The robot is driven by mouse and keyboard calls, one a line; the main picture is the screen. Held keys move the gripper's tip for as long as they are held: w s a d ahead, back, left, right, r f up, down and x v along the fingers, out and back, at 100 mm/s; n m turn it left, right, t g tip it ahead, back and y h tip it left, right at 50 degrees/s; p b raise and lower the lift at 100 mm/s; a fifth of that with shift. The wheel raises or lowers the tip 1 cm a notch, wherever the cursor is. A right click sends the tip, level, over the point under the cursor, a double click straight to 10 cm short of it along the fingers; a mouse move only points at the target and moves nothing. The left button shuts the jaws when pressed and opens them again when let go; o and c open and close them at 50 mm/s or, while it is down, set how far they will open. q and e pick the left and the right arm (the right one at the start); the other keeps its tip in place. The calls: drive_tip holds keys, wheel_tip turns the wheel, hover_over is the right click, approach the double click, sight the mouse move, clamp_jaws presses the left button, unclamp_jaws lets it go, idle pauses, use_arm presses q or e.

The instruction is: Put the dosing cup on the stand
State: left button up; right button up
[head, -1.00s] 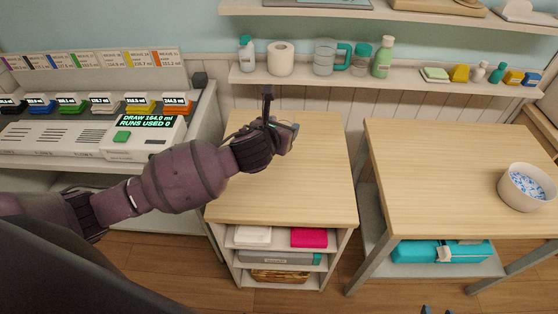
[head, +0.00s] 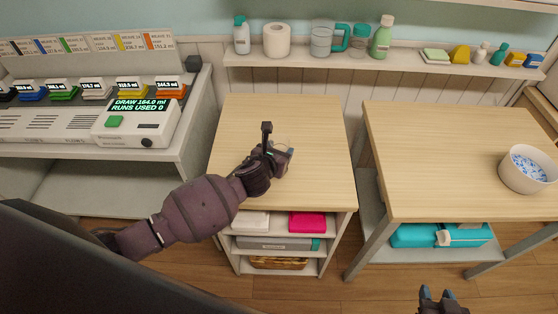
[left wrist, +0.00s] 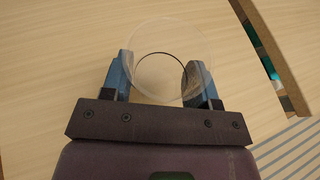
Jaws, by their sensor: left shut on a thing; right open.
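The dosing cup (left wrist: 168,58) is clear and see-through, with a round rim. In the left wrist view it sits between the two blue fingertips of my left gripper (left wrist: 160,82), which is shut on it. In the head view my left gripper (head: 280,156) is over the small wooden cabinet top; only a faint rim of the cup (head: 284,143) shows there. I cannot tell whether the cup touches the wood. My right gripper (head: 440,297) is open and empty at the bottom edge, low at the right. I cannot tell which thing is the stand.
A machine (head: 135,122) reading "DRAW 164.0 ml, RUNS USED 0" stands on the left bench, with coloured labelled units behind. A wooden table (head: 430,150) at right bears a white bowl (head: 528,181). A wall shelf (head: 300,66) holds bottles and a jug. The cabinet top (head: 320,120) is otherwise clear.

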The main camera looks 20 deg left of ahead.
use_arm(q)
wheel_tip(320, 180, down, 4)
drive_tip(key=shift+r+b, duration=0.15)
drive_tip(key=shift+b, duration=0.35)
drive_tip(key=shift+f, duration=0.2)
use_arm(e)
drive_tip(key=shift+s+d+f, duration=0.1)
drive_tip(key=shift+s+f, duration=0.25)
drive_tip(key=shift+f, duration=0.25)
drive_tip(key=shift+s+f, duration=0.3)
drive_tip(key=shift+f, duration=0.25)
